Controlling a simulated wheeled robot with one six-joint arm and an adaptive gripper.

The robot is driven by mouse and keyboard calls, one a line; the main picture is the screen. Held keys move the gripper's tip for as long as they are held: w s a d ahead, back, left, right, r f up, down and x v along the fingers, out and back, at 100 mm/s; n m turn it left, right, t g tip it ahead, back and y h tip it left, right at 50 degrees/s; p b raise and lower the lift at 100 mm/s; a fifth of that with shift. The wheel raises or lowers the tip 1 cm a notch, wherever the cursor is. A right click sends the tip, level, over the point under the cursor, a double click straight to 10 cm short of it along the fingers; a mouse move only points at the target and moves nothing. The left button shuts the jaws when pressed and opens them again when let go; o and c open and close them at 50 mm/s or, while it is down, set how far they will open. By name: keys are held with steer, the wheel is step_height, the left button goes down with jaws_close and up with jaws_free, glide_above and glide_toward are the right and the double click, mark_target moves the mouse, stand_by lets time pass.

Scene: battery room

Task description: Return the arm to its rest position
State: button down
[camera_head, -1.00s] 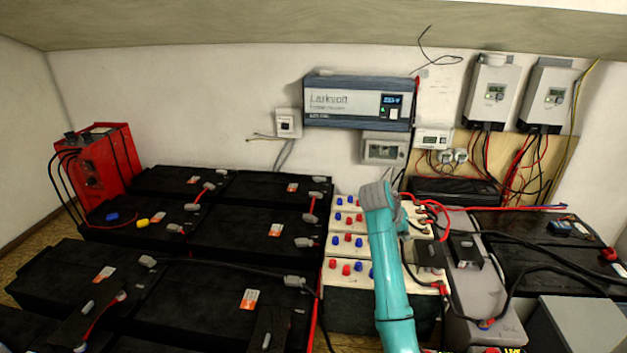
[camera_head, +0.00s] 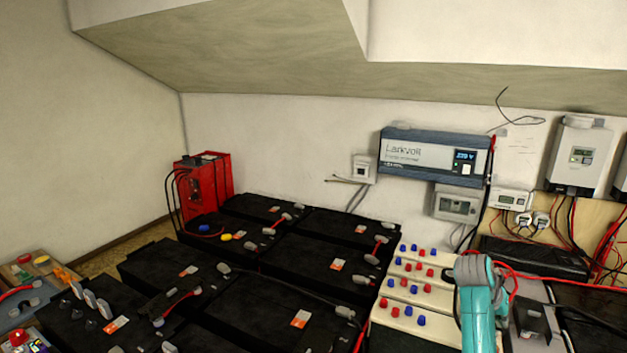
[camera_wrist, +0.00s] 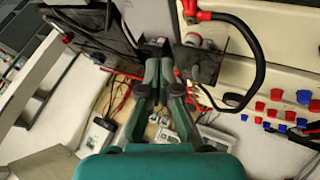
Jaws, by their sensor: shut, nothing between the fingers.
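My teal arm (camera_head: 478,305) stands at the lower right of the head view, with a grey joint cap at its top, in front of the cream batteries. My gripper itself cannot be made out there. In the wrist view my gripper (camera_wrist: 160,64) points up the picture from the teal wrist housing, its two grey-green fingers together with nothing between them. Beyond the fingers are a dark bracket, cables and wall devices. I cannot tell the distance from the fingertips to them.
Black batteries (camera_head: 262,312) fill the middle floor. Cream batteries with red and blue caps (camera_head: 405,312) stand close beside my arm. A red unit (camera_head: 205,185) stands at the back left. The inverter (camera_head: 432,157) hangs on the wall under a sloped ceiling. A red-and-black cable (camera_wrist: 258,62) loops near the fingers.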

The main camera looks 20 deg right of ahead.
steer(key=a+f+n+t, duration=0.2)
steer(key=a+f+n, duration=0.1)
steer(key=a+f, duration=0.55)
steer(key=s+a+f+n+t+y, duration=0.15)
steer(key=s+a+f+t, duration=0.25)
steer(key=a+f, duration=0.5)
steer(key=s+a+f+n+t+h, duration=0.1)
steer(key=s+a+f+n+t, duration=0.3)
steer(key=a, duration=0.8)
steer(key=s+a+r+n+t+y, duration=0.1)
steer(key=s+a+t+y, duration=0.1)
steer(key=s+a, duration=0.45)
steer(key=s+a+r+n+t+y, duration=0.1)
steer(key=s+a+r+y, duration=0.1)
steer(key=s+a, duration=0.5)
steer(key=s+a+r+t+y, duration=0.1)
steer(key=s+a+r, duration=0.2)
steer(key=s+r, duration=0.3)
steer(key=s+a+r+t+y, duration=0.1)
steer(key=s+a+r+t, duration=0.1)
steer(key=s+r, duration=0.4)
step_height(320, 180, up, 2)
steer(key=shift+s+a+r+n+y, duration=0.2)
steer(key=shift+a+n+y, duration=0.15)
steer(key=shift+a, duration=0.5)
